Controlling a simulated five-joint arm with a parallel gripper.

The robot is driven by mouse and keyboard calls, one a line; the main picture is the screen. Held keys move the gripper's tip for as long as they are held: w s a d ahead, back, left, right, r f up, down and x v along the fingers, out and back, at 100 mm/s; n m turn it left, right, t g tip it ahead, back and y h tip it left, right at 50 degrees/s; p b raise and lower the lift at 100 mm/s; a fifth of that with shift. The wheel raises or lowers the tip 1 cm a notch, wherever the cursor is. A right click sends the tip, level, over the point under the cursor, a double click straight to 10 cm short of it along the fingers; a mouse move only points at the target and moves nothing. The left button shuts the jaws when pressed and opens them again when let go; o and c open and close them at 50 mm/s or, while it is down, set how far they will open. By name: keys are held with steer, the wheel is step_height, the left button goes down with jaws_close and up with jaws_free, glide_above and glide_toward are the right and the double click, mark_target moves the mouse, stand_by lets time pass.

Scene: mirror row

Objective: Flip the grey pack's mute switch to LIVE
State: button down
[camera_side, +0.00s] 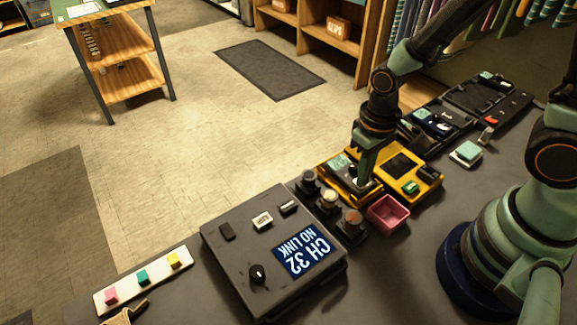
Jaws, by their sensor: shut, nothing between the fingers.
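Several round posts (328,200) and a pink tray (387,212) stand between box and yellow unit. A white strip with coloured buttons (143,279) lies front left. A mint-topped block (466,152) and dark packs (433,122) lie to the right.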

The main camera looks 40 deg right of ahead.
steer(key=shift+f, duration=0.15)
steer(key=shift+r, duration=3.55)
steer(key=d+r+t, duration=0.2)
steer(key=d+r, duration=0.1)
steer(key=r, duration=0.3)
steer(key=w+d+r+t, duration=0.1)
steer(key=d+r+t, duration=0.2)
steer(key=r, duration=0.4)
steer(key=shift+w+r+t, duration=0.25)
steer(key=shift+r+t, duration=0.05)
